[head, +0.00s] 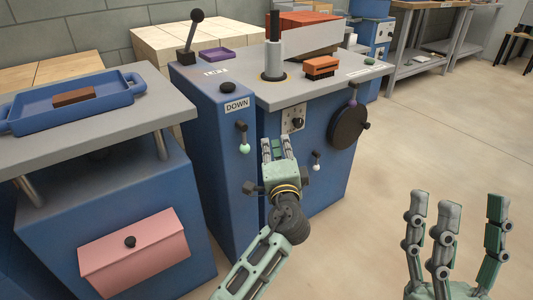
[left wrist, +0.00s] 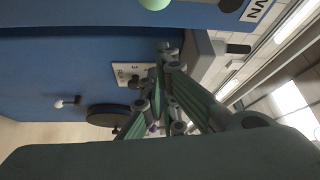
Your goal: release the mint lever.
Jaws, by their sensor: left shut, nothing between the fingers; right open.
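The mint lever (head: 244,148) is a short dark lever with a mint ball at its lower end. It hangs on the front of the blue cabinet below the DOWN label. In the left wrist view its mint ball (left wrist: 155,4) is cut by the top edge. My left gripper (head: 277,147) is shut and empty, just right of the mint ball in the head view and apart from it in the left wrist view (left wrist: 165,60). My right gripper (head: 455,205) is open and empty over the floor at the lower right.
A switch plate (head: 293,118) and a black handwheel (head: 348,126) sit on the machine front. A small white-knobbed lever (head: 316,160) is right of my left gripper. A blue tray (head: 75,102) with a brown brick (head: 74,96) stands at left. The floor (head: 400,150) at right is clear.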

